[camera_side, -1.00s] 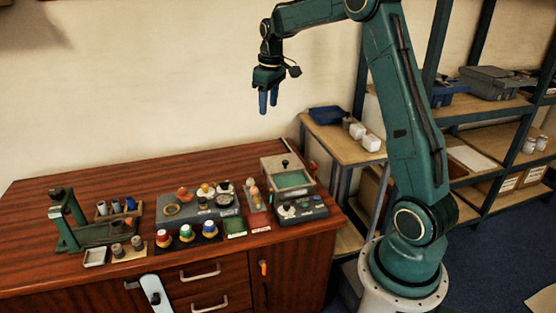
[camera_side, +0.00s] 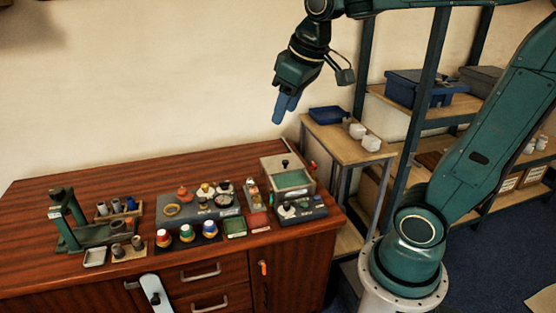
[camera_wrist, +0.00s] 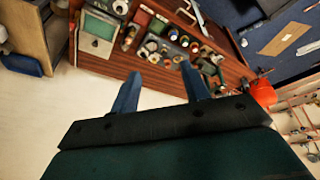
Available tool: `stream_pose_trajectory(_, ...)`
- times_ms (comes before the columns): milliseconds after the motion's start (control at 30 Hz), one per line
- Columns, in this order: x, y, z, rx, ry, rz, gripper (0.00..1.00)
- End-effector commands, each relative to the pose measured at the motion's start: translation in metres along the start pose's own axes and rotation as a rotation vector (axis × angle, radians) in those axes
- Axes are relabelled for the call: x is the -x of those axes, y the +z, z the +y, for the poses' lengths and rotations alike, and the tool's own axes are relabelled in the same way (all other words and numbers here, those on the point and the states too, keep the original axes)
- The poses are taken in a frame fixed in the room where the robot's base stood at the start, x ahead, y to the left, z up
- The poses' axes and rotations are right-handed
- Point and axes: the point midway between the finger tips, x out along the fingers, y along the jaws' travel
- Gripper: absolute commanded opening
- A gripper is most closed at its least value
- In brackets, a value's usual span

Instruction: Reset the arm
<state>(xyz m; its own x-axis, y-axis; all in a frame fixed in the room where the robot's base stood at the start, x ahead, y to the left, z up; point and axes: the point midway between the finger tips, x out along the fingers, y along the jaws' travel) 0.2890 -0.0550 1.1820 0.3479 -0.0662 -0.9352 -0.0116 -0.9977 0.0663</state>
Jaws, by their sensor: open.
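My gripper (camera_side: 285,108) is in the air above the back right part of the wooden workbench (camera_side: 130,170), with its blue fingers pointing down. The fingers are apart and nothing is between them. In the wrist view my gripper (camera_wrist: 160,90) also shows empty, with the bench and its parts beyond the fingertips. My arm reaches up and to the right from its base, and its upper part leaves the top of the side view.
The bench bears a green press-like stand (camera_side: 65,220), a grey block with fittings (camera_side: 205,208), several coloured caps on a dark mat (camera_side: 210,236) and a box with a green panel (camera_side: 290,178). Shelves (camera_side: 470,105) and a side table (camera_side: 345,145) stand to the right.

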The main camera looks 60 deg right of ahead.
Motion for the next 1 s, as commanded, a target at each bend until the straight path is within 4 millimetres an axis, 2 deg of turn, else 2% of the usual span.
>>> stream_pose_trajectory(200,0.011,0.045,-0.028,-0.002,-0.020,0.058,0.46)
stream_pose_trajectory(500,0.010,0.099,-0.051,-0.012,-0.053,0.119,0.46)
stream_pose_trajectory(700,0.007,0.114,-0.056,-0.016,-0.064,0.136,0.46)
stream_pose_trajectory(1000,0.007,0.116,-0.056,-0.017,-0.066,0.136,0.46)
